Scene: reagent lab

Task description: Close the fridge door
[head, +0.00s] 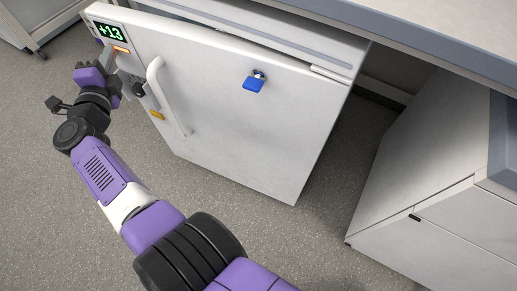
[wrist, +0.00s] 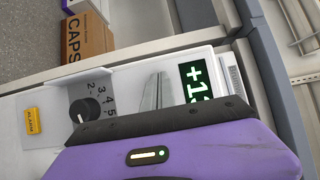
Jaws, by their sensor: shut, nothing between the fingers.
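The fridge door (head: 225,110) is a white panel with a vertical handle (head: 160,90) at its left and a hinge side at the right. Its top edge stands slightly off the fridge body (head: 240,28), with a wider gap at the left, so it looks ajar. A green "+13" display (head: 110,32) is at its upper left corner; it also shows in the wrist view (wrist: 197,82). My gripper (head: 110,56) is shut and empty, at the door front just below the display, left of the handle. In the wrist view its fingers (wrist: 158,90) lie over the control panel; contact cannot be told.
A dial (wrist: 85,110) and yellow alarm label (wrist: 33,120) are on the panel. A cardboard box (wrist: 85,38) shows beyond. A bench top (head: 440,30) overhangs; a white cabinet (head: 410,170) stands right. Floor in front is clear.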

